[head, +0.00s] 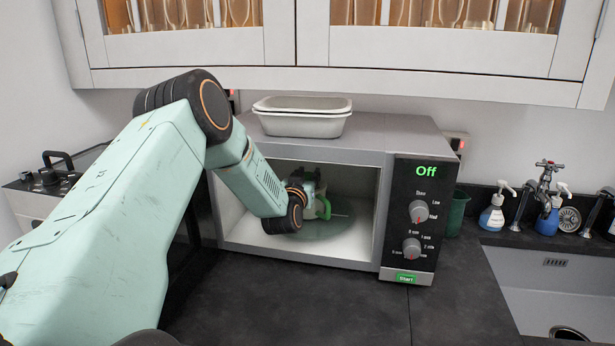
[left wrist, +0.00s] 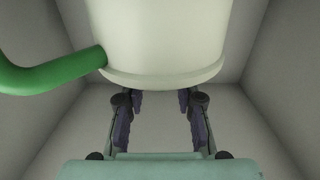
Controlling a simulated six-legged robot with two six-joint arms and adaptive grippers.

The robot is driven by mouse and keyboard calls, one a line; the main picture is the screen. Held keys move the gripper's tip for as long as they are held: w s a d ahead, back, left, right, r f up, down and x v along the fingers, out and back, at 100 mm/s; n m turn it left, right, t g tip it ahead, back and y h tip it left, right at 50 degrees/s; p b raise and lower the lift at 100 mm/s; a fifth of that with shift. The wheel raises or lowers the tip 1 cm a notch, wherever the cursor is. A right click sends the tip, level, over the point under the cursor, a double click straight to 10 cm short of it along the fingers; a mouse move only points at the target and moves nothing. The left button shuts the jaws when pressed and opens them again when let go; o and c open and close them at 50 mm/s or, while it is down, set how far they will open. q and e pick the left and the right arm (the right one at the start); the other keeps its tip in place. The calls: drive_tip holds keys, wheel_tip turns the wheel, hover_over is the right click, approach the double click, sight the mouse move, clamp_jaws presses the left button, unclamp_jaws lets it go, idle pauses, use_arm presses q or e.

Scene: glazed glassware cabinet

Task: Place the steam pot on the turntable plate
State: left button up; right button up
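The white steam pot (left wrist: 165,40) with a green handle (left wrist: 55,72) fills the top of the left wrist view. In the head view its green handle (head: 324,207) shows inside the microwave, and my gripper hides most of its body. The round turntable plate (head: 335,228) lies on the microwave floor under it. My left gripper (head: 308,190) is inside the microwave beside the pot. In the left wrist view its fingers (left wrist: 160,103) stand apart with an empty gap, tips close to the pot's edge. Whether they touch it is unclear. My right gripper is not in view.
The microwave (head: 405,155) is open at the front, its panel reading Off, with a white dish (head: 302,122) on top. A dark green cup (head: 457,213), soap bottles (head: 492,219) and a sink (head: 560,290) are at right. The cabinet (head: 440,60) hangs above. The front counter is clear.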

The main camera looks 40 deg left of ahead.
use_arm(q)
drive_tip(key=o, duration=0.4)
drive_tip(key=shift+s+d+r, duration=0.2)
drive_tip(key=shift+r, duration=0.05)
drive_tip(key=shift+a, duration=0.1)
drive_tip(key=shift+f, duration=0.15)
drive_tip(key=p+v, duration=0.1)
drive_tip(key=v, duration=1.1)
drive_tip(key=shift+w, duration=0.1)
